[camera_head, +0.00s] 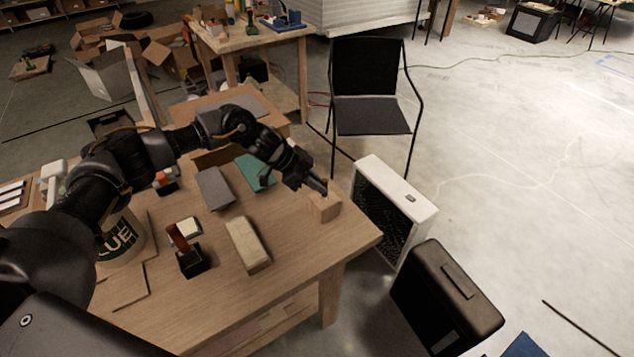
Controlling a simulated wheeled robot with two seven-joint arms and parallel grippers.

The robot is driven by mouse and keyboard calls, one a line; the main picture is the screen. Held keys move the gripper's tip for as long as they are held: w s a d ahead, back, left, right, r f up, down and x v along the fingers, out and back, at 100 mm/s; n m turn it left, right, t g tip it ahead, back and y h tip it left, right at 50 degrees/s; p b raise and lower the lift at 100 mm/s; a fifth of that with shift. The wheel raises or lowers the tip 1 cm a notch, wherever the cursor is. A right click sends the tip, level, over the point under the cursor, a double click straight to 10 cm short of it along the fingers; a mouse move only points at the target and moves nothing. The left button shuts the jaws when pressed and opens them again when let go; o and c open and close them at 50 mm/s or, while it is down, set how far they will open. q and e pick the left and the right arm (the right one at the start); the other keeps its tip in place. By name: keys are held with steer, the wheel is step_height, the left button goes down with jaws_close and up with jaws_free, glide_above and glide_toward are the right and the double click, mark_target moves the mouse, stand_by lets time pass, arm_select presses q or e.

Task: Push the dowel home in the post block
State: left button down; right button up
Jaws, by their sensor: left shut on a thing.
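The post block (324,208) is a small light-wood block standing on the wooden table near its far right corner. My left gripper (322,188) is right above the block, its fingertips pointing down and to the right at its top. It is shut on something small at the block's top. The dowel itself is too small and too covered by the fingers to make out, and how deep it sits cannot be told. My right gripper is not in view.
On the table (300,250) are a pale block (248,245), a black holder (193,262), a grey slab (215,188), a green sheet (256,171) and a glue bucket (122,240). A black chair (370,95), white unit (395,200) and black case (445,300) stand beyond the right edge.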

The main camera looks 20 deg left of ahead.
arm_select(q)
steer(key=shift+p, duration=0.45)
stand_by(1.1)
steer(key=shift+f+b, duration=0.4)
steer(key=shift+f, duration=0.3)
stand_by(0.4)
steer(key=c, duration=1.3)
jaws_free()
steer(key=shift+c, duration=0.2)
steer(key=shift+r, duration=0.1)
steer(key=b+v, duration=0.3)
steer(key=v, duration=0.7)
steer(key=shift+a+r, duration=0.25)
steer(key=shift+a, duration=0.05)
steer(key=shift+r, duration=0.1)
